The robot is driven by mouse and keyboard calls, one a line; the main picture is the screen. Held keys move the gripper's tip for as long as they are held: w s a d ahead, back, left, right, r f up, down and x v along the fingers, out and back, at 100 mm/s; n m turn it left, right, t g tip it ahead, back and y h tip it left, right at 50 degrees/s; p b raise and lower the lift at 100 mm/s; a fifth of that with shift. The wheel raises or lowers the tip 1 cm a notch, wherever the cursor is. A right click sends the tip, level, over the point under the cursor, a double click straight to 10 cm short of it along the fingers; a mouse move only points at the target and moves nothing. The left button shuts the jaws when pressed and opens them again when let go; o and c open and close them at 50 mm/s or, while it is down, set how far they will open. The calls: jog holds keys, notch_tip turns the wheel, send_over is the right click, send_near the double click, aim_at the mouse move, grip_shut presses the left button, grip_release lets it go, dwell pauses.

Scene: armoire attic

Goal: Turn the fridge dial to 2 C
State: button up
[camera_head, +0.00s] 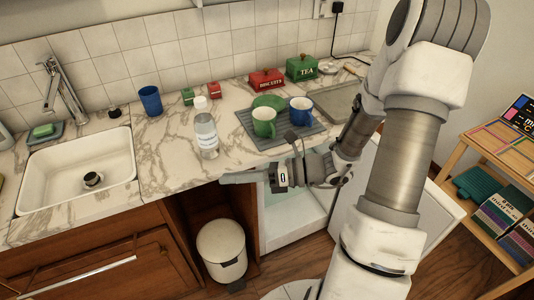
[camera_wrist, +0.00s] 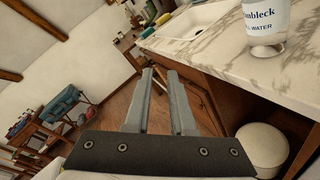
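The small white fridge (camera_head: 277,238) stands under the counter at the centre of the head view. Its white door (camera_head: 430,208) is swung open to the right, partly behind my arm. I cannot make out the temperature dial in either view. My gripper (camera_head: 224,179) is at the counter's front edge, in front of and to the left of the fridge opening, pointing left. In the wrist view my gripper (camera_wrist: 160,73) has its two fingers apart with nothing between them. The wrist view faces away from the fridge.
A clear water bottle (camera_head: 205,130) stands near the counter's front edge, close to my gripper. A green mug (camera_head: 264,122) and a blue mug (camera_head: 300,112) stand on a grey mat. A white bin (camera_head: 222,247) sits below. A wooden shelf (camera_head: 490,143) is at right.

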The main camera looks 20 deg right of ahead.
jog(key=w+d+f+m+t+h+b, duration=0.2)
jog(key=d+f+m+t+h, duration=0.45)
jog(key=d+f+m, duration=0.65)
jog(key=w+d+f+m+t+h+b, duration=0.15)
jog(key=d+f+m+t+h, duration=0.5)
jog(key=m, duration=0.95)
jog(key=w+f+g+h+b, duration=0.1)
jog(key=w+f+b, duration=0.1)
jog(key=w, duration=1.4)
jog(key=shift+w+f+b, duration=0.25)
jog(key=shift+w+b, duration=0.05)
jog(key=shift+b, duration=0.2)
grip_shut()
